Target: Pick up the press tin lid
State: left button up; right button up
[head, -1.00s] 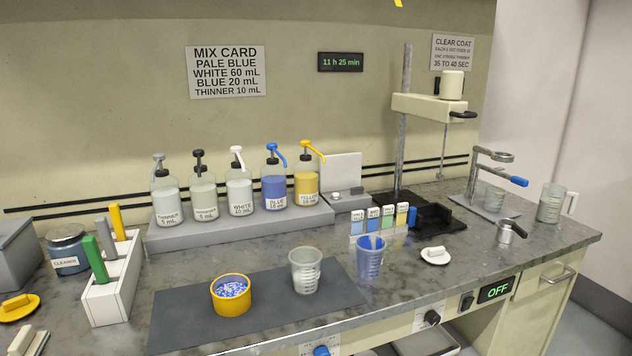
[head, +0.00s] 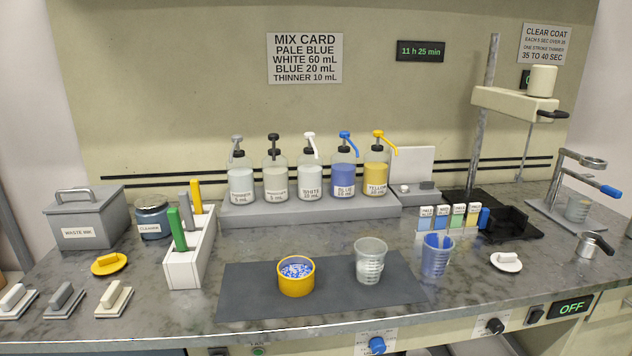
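A yellow round lid (head: 122,266) with a block-shaped knob lies flat on the bench at the left, in front of the cleaner jar. Its colour matches the open yellow tin (head: 296,287), which stands on the dark mat and holds blue and white contents. A smaller white lid (head: 507,266) with a knob lies on the bench at the right. None of these lids carries a readable label. Neither of my grippers is in view.
A grey waste ink box (head: 92,238) and a cleaner jar (head: 153,222) stand behind the yellow lid. A white holder (head: 184,272) with coloured handles is to its right. Several grey-based blocks (head: 64,299) lie in front. Clear and blue cups (head: 369,262) stand further right.

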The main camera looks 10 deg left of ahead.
aim_at(104, 265)
jog(key=u, duration=1.6)
jog(key=i+j, duration=0.1)
